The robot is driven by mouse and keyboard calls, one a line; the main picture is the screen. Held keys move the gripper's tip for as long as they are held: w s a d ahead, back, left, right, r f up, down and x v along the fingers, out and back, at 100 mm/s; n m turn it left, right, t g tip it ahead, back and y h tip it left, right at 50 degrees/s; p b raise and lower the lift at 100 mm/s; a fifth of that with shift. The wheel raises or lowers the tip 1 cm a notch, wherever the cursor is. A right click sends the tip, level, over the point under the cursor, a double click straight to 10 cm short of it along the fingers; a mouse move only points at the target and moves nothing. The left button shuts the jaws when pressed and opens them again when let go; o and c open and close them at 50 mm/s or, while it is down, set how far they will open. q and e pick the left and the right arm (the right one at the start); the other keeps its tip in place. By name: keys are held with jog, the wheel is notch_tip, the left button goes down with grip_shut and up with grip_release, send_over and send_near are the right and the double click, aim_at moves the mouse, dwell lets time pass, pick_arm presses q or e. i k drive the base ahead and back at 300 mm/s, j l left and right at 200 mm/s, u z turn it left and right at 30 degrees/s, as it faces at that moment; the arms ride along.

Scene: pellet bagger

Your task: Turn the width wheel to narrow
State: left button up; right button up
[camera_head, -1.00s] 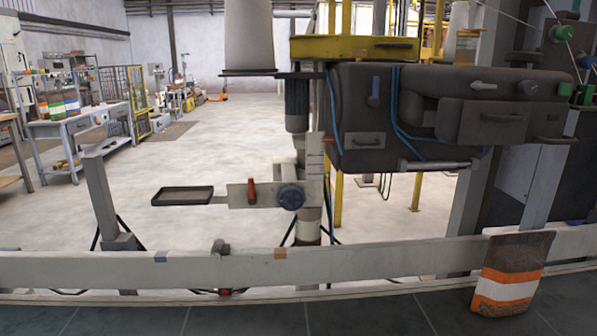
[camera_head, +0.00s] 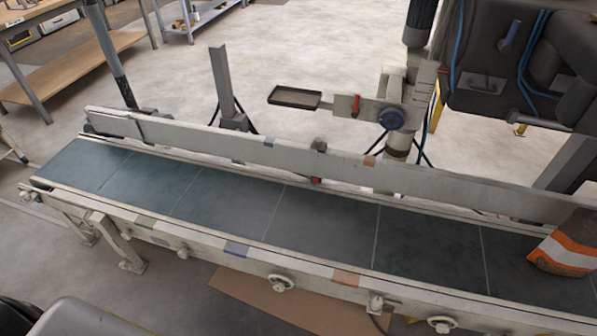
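A conveyor with a dark green belt (camera_head: 225,205) crosses the view. A small pale handwheel (camera_head: 280,284) is on its near side, between a blue patch (camera_head: 236,249) and an orange patch (camera_head: 345,278) on the near rail. A similar handwheel (camera_head: 442,325) shows farther right at the bottom edge. I cannot tell which is the width wheel, and no setting can be read. A pale guide rail (camera_head: 220,145) runs along the far side, with a red piece (camera_head: 316,180) below a grey clamp (camera_head: 319,145). Neither of my grippers is in view.
An orange, white and brown bag (camera_head: 568,243) is on the belt at the right. Floor shows in front of the conveyor, with a brown mat (camera_head: 285,312).

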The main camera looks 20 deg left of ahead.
aim_at(279, 285)
jog(key=u, duration=0.75)
